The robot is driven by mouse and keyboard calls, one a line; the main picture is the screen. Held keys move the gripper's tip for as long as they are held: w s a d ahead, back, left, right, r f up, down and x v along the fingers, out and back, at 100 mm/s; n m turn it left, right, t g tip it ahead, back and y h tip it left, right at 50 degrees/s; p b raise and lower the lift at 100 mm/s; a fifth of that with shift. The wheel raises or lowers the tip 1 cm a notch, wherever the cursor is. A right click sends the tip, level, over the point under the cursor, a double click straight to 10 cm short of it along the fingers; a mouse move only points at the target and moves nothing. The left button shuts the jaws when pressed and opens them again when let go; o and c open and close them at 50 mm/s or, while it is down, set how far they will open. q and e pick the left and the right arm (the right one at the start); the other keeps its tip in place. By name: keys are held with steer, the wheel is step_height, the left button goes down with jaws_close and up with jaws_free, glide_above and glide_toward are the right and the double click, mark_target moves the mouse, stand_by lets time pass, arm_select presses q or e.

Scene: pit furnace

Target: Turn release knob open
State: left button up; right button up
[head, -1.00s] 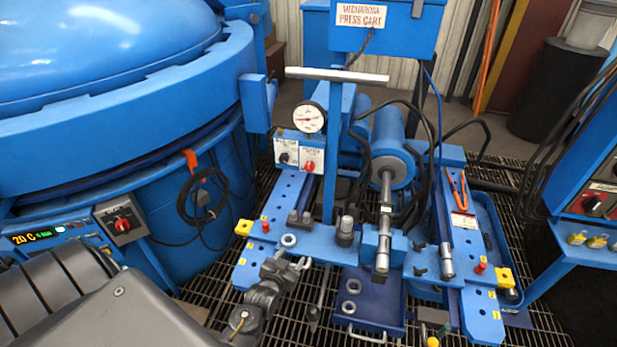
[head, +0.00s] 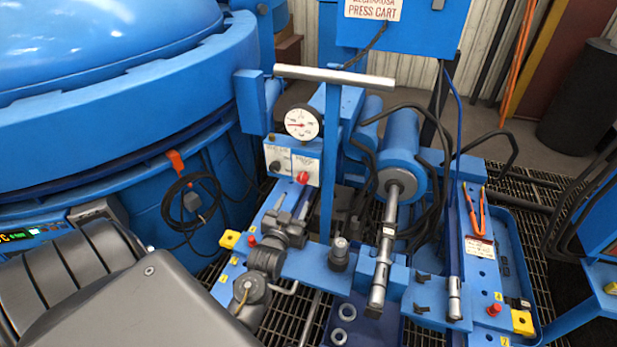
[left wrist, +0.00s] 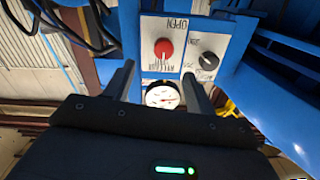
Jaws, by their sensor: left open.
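A red knob (head: 303,177) sits on the front panel of a small blue control box (head: 312,148), beside a black knob (head: 275,165). In the left wrist view, which is upside down, the red knob (left wrist: 164,48) has a label reading OPEN by it, and the black knob (left wrist: 209,61) is to its right. My left gripper (head: 293,203) is open and empty, just below and in front of the panel. In the wrist view its two fingers (left wrist: 160,80) point towards the panel, with the red knob beyond their tips, apart from them. My right gripper is not in view.
A dial gauge (head: 302,122) stands above the box, and a T-handled post (head: 333,76) rises close to its right. A blue furnace vessel (head: 120,90) fills the left. The press cylinder (head: 400,155) and black hoses are to the right.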

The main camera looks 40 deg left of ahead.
mark_target(301, 181)
arm_select(q)
steer(key=x, duration=0.9)
steer(key=shift+s+a+r+p, duration=0.15)
steer(key=shift+a+p, duration=0.2)
steer(key=shift+a, duration=0.05)
steer(key=shift+w+a, duration=0.2)
steer(key=shift+w, duration=0.45)
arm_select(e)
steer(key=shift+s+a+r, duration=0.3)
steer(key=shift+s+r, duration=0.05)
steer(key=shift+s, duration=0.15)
arm_select(q)
steer(key=shift+c, duration=0.4)
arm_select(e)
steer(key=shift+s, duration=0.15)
arm_select(q)
steer(key=c, duration=0.9)
